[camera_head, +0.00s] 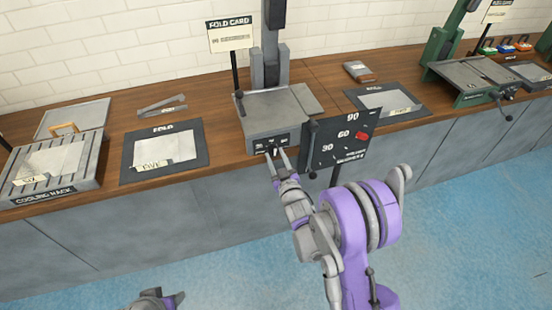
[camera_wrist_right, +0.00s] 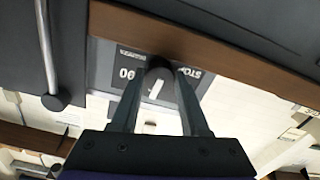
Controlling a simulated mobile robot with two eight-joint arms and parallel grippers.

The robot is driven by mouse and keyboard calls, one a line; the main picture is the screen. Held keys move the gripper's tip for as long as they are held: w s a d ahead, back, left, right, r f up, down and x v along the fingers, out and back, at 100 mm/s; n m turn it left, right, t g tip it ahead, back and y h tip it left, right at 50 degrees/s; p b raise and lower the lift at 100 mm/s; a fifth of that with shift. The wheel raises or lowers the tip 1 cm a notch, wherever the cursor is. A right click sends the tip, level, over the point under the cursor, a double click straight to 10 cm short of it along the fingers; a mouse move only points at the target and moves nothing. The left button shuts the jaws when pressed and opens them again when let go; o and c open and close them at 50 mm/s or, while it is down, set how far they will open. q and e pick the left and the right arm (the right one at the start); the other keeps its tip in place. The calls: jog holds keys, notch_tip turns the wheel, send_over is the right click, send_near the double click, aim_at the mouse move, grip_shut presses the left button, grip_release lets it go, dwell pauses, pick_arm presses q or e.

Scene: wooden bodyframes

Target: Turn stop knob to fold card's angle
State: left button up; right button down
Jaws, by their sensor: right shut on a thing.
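The stop knob (camera_wrist_right: 160,68) is dark with a white pointer mark, on a panel lettered STOP with a number beside it. My right gripper (camera_head: 277,151) has its fingers closed around the knob on the front of the grey folding machine (camera_head: 270,112); it also shows in the right wrist view (camera_wrist_right: 158,82). The fold card (camera_head: 231,34) stands on a post behind the machine; its small line is unreadable. A dark angle board (camera_head: 340,142) reads 90, 60 and 30, with a red marker near 60. My left gripper (camera_head: 168,299) is partly cut off at the bottom edge.
A FOLD mat (camera_head: 196,152) lies left of the machine and a cooling rack (camera_head: 88,170) farther left. Another mat (camera_head: 423,106) and a green machine (camera_head: 470,96) are on the right. The blue floor before the counter is clear.

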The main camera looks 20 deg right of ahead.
jog(key=shift+f+m+b, duration=0.15)
jog(key=shift+m+b, duration=0.75)
jog(key=shift+m, duration=0.3)
jog(key=m+b, duration=0.1)
jog(key=m, duration=0.1)
jog(key=shift+a+m+b, duration=0.1)
jog(key=shift+m+b, duration=0.2)
jog(key=shift+b, duration=0.05)
jog(key=m+b, duration=0.1)
jog(key=m, duration=0.2)
jog(key=shift+b, duration=0.3)
jog(key=shift+m+b, duration=0.4)
jog(key=shift+m, duration=0.9)
jog(key=shift+c, duration=2)
grip_release()
jog(key=shift+r, duration=0.2)
jog(key=shift+s, duration=0.15)
